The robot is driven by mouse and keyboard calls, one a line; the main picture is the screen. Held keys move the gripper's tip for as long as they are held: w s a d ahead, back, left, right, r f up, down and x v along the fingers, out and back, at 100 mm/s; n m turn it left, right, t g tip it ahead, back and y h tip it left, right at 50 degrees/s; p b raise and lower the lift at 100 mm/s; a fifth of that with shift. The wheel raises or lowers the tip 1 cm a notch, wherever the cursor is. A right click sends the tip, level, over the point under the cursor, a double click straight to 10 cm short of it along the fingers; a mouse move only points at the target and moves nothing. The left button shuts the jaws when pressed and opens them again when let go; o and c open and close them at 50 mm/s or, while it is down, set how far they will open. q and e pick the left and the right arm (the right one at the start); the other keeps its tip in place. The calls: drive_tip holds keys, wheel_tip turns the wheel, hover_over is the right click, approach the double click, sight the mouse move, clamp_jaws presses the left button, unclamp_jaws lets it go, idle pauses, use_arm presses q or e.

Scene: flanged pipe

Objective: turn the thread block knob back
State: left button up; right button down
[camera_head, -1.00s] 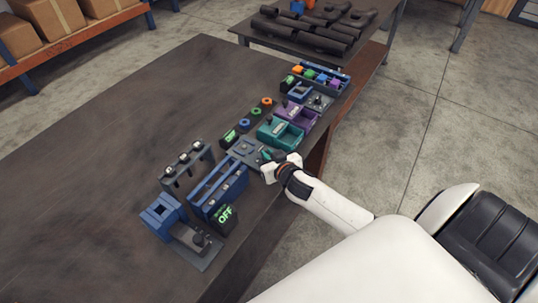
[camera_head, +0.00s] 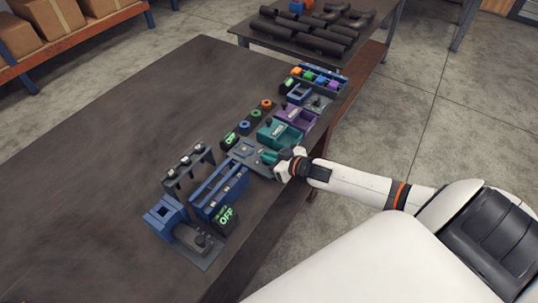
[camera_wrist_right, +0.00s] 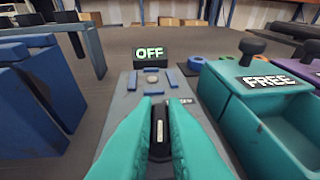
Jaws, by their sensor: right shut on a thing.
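The thread block is a grey plate (camera_head: 247,151) in the middle of the row on the table. In the right wrist view the plate (camera_wrist_right: 122,108) bears small blue blocks and a round light disc, with a lit OFF sign (camera_wrist_right: 150,53) at its far end. My right gripper (camera_head: 269,158) is at the plate's near right end. In the right wrist view its teal fingers are closed around a narrow black knob (camera_wrist_right: 159,128). My left gripper is not in view.
A teal box (camera_wrist_right: 270,103) marked FREE stands close on the right, with a purple box (camera_head: 293,114) beyond. A blue rack (camera_head: 218,190) stands close on the left, beside another OFF sign (camera_head: 227,215). The table's left part (camera_head: 110,140) is clear.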

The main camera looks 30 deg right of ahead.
drive_tip(key=shift+d+n+g+y, duration=0.1)
drive_tip(key=shift+n+g+y, duration=0.2)
drive_tip(key=shift+n+y, duration=0.3)
drive_tip(key=c, duration=1.5)
unclamp_jaws()
drive_tip(key=shift+b+v, duration=0.5)
drive_tip(key=shift+v, duration=5.5)
drive_tip(key=shift+d+f, duration=0.1)
drive_tip(key=shift+d, duration=0.05)
